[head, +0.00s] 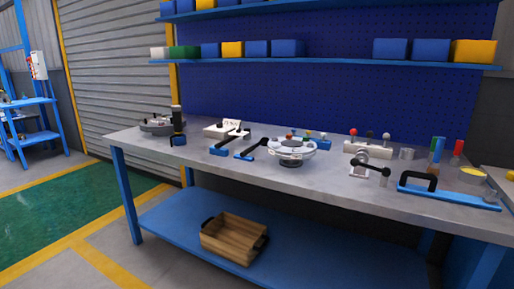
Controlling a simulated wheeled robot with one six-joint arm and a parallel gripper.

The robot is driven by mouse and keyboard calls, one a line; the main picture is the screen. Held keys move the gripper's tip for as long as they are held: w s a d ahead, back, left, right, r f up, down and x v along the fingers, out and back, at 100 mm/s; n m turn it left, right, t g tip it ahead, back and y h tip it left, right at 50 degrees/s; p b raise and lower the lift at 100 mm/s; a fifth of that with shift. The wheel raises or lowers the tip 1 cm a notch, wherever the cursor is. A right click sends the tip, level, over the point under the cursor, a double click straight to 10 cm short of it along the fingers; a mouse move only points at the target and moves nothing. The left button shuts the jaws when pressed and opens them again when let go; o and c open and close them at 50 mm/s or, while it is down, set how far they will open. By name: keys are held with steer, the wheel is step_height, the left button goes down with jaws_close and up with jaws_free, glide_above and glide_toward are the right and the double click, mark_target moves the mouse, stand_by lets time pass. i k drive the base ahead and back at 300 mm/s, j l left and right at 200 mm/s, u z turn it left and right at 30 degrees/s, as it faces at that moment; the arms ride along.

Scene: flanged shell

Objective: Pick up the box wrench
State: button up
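No tool can be named as the box wrench with certainty at this size. Two black-and-blue handled tools, one at left (225,145) and one at right (251,150), lie near the middle of the bench. A round grey flanged part (292,149) stands beside them. My gripper is not in view.
The grey workbench (330,179) also carries a dark upright tool (177,125), a round grey part (157,122) and a grey fixture (367,150) with knobs. Blue and yellow bins line the shelf (330,63) above. A wooden crate (225,245) sits on the lower shelf. Open floor lies at left.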

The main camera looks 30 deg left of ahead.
mark_target(263, 141)
steer(key=u, duration=1.7)
steer(key=i+j+z, duration=0.2)
steer(key=i+j, duration=0.85)
steer(key=i, duration=0.1)
